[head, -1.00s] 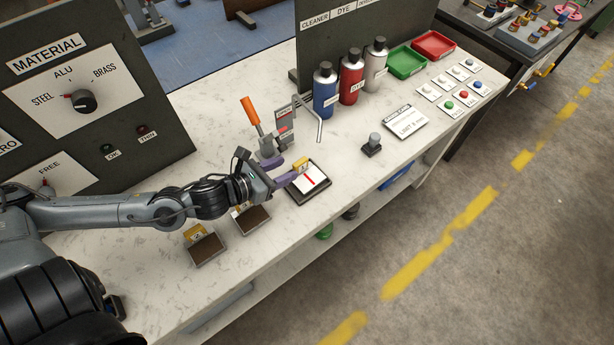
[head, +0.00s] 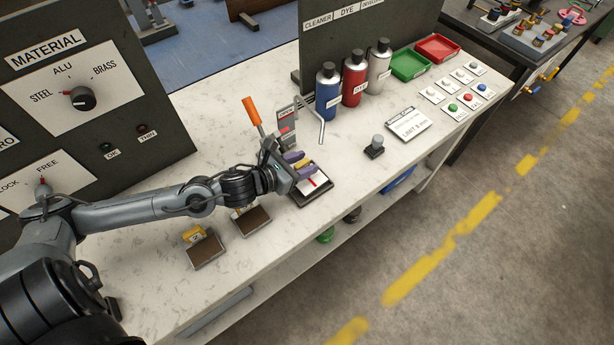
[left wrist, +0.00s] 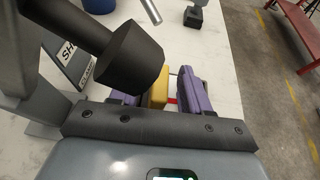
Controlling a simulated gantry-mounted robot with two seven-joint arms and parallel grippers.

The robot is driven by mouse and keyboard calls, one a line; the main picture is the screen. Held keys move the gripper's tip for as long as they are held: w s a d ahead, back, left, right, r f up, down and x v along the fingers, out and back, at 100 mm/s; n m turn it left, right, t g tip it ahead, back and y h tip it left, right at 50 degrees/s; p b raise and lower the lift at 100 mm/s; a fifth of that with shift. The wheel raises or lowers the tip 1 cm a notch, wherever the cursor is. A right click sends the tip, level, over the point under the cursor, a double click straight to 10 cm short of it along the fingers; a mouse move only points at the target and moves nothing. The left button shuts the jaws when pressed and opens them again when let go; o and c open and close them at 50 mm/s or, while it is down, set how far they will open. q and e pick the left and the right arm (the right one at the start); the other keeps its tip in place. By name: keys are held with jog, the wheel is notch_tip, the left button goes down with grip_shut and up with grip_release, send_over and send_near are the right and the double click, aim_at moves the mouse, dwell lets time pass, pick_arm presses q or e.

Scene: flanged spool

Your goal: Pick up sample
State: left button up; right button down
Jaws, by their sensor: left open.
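A small yellow block (head: 301,163), apparently the sample, is at the black-framed white plate with a red line (head: 316,186). My left gripper (head: 299,165), with purple fingers, is open around the block. In the left wrist view the yellow block (left wrist: 158,88) stands between the two fingers of my left gripper (left wrist: 161,93), with a gap visible on the right side. The fingers and wrist hide much of the block and part of the plate. My right gripper is not in view.
An orange-handled clamp (head: 251,110) stands close behind the gripper; its black-tipped part (left wrist: 130,65) looms in the left wrist view. Brown trays with yellow blocks (head: 206,250) lie left. Bottles (head: 352,80) stand behind, a grey knob (head: 375,147) right. The bench's front edge is near.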

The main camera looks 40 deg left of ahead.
pick_arm(q)
jog(key=shift+x, duration=1)
grip_shut()
jog(key=shift+r, duration=0.1)
